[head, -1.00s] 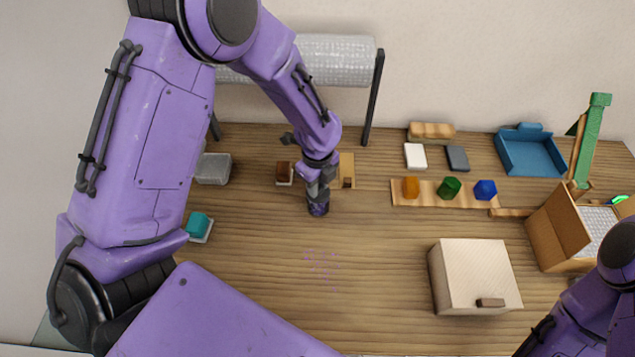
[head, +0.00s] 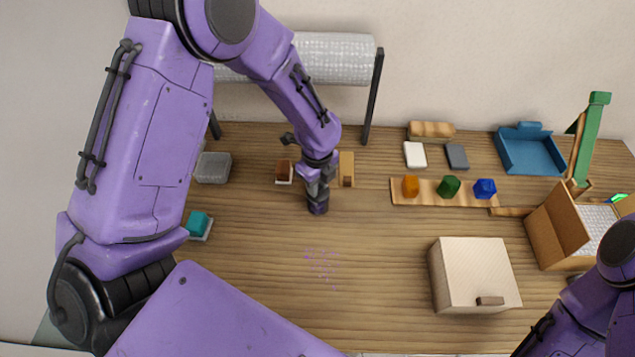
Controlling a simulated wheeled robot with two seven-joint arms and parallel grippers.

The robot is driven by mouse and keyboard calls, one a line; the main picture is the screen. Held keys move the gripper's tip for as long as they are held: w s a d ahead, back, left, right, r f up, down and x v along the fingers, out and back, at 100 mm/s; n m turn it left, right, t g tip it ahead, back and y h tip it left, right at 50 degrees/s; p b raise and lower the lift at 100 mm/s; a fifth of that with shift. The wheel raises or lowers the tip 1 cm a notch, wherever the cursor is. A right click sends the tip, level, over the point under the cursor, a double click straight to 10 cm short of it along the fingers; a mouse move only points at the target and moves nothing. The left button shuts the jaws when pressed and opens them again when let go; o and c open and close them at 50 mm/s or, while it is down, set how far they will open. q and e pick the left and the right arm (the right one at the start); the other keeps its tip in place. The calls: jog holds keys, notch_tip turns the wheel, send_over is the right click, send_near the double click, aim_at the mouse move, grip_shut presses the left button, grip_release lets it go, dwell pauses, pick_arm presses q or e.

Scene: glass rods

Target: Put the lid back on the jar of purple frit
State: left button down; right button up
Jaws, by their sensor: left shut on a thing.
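The jar of purple frit (head: 318,208) is a small dark purple shape on the wooden table, left of the middle. My left gripper (head: 317,193) is right at the jar's top and partly covers it. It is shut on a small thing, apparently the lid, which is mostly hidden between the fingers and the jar. I cannot tell whether the lid sits flat on the rim. My right arm shows at the lower right, but its gripper is out of view.
Purple specks (head: 321,266) lie on the table in front of the jar. A brown block on a white base (head: 284,172) and a wooden piece (head: 346,168) stand close by. A cream box (head: 474,276) is to the right.

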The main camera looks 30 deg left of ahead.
pick_arm(q)
jog(key=shift+c, duration=1.7)
grip_release()
jog(key=shift+r, duration=3.5)
grip_shut()
jog(key=shift+f, duration=0.1)
